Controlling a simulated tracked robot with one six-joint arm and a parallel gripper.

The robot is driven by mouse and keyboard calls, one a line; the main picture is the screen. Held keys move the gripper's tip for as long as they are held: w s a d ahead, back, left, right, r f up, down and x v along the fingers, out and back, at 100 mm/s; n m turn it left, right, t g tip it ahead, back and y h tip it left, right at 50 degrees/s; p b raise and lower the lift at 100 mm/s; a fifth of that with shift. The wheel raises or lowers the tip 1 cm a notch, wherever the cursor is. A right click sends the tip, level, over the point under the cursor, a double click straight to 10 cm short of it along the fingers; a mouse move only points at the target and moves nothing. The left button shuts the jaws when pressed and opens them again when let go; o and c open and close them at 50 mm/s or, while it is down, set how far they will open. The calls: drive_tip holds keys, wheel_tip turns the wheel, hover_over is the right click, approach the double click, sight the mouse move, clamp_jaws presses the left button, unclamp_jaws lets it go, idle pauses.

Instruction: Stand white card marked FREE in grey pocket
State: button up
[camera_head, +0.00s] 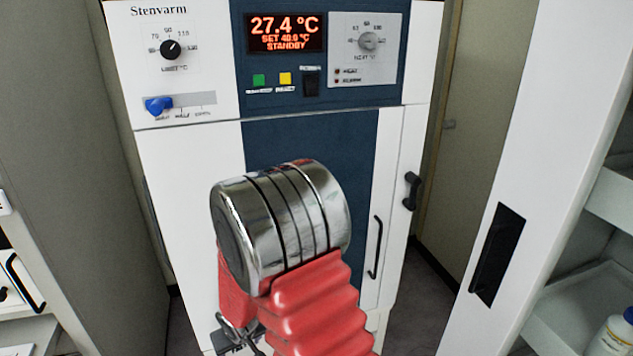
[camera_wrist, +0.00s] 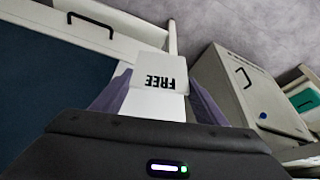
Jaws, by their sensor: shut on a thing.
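The white card (camera_wrist: 160,78) marked FREE shows in the wrist view, its lettering upside down in the picture. My gripper (camera_wrist: 158,98) is shut on it, with a purplish finger on either side; the card's lower part runs down to the dark gripper body. The card sticks out beyond the fingers. In the head view my arm hides the card, and I cannot make out the gripper's jaws there. I cannot pick out the grey pocket in either view.
A white Stenvarm cabinet (camera_head: 190,200) with a dark blue front stands ahead, its display (camera_head: 285,33) reading 27.4 °C and STANDBY. A white door (camera_head: 545,130) with a black handle stands at right. Beyond it are shelves with a blue-capped bottle (camera_head: 613,335). A grey cabinet stands at left.

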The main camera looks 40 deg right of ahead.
drive_tip(key=shift+a, duration=0.3)
drive_tip(key=shift+r, duration=0.1)
